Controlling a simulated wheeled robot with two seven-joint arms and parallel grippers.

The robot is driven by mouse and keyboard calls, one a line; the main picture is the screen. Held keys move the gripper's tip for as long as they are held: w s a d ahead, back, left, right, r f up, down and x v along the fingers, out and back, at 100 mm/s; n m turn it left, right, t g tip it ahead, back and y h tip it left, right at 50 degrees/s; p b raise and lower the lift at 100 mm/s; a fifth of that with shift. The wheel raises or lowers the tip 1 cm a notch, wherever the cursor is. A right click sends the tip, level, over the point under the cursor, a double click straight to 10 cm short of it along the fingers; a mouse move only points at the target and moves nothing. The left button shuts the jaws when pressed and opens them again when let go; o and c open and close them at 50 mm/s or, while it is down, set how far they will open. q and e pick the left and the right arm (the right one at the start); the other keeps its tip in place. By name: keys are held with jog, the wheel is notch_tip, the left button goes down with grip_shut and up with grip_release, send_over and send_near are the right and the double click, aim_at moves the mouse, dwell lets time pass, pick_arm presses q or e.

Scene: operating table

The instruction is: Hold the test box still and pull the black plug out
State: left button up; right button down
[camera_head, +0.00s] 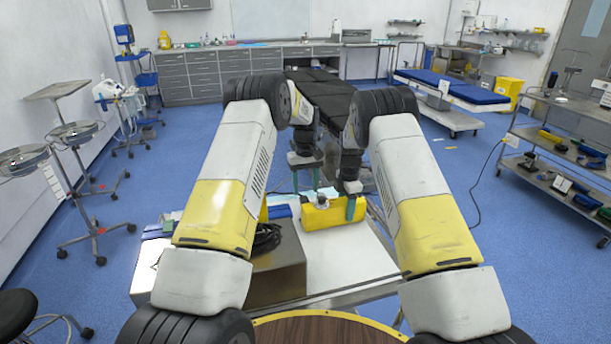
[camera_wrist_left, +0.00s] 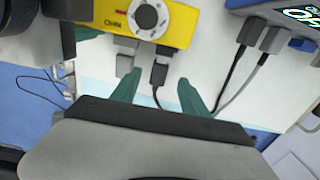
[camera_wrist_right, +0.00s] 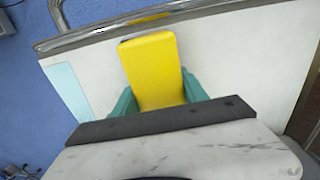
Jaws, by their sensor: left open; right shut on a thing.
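The yellow test box (camera_head: 325,215) lies on the white table top. In the left wrist view the box (camera_wrist_left: 180,28) shows a round dial and, on its lower edge, a grey plug (camera_wrist_left: 124,65) and a black plug (camera_wrist_left: 159,74) with a dark cable. My left gripper (camera_head: 305,182) is open, its teal fingers on either side of the black plug in the left wrist view, apart from it. My right gripper (camera_head: 349,207) is shut on the box's end; the right wrist view shows the yellow body (camera_wrist_right: 153,72) between its fingers.
A blue device with a lit display (camera_wrist_left: 295,14) stands beside the box, with two cables plugged in. A large brown-grey case (camera_head: 278,268) and a coiled black cable (camera_head: 262,240) are left of the box. The white table top (camera_head: 345,258) is clear in front.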

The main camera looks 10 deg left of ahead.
aim_at(306, 200)
pick_arm(q)
notch_tip(306, 200, down, 6)
jog(key=shift+r, duration=0.1)
jog(key=shift+c, duration=0.2)
grip_shut()
dwell(0.4)
